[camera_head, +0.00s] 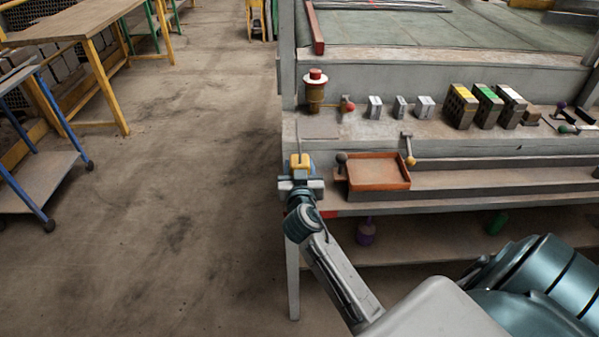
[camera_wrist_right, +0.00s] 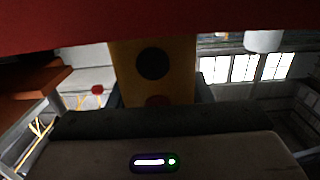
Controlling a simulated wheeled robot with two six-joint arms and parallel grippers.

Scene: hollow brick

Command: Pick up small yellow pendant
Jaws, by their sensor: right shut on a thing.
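The small yellow pendant (camera_head: 300,161) shows at the left front corner of the workbench in the head view. In the right wrist view the pendant (camera_wrist_right: 182,76) stands upright between the fingers, with a black round button and a dark red one below it. My right gripper (camera_head: 301,176) is shut on it, just in front of the bench's left edge. Its lower part is hidden by the gripper. I cannot tell whether the pendant touches the bench. My left gripper is not in view.
An orange tray (camera_head: 378,184) sits to the right of the gripper, with a ball-ended lever (camera_head: 409,150) beside it. A red-topped brass piece (camera_head: 315,92), several small metal blocks and hollow bricks (camera_head: 461,107) stand behind. The floor (camera_head: 190,200) to the left is clear.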

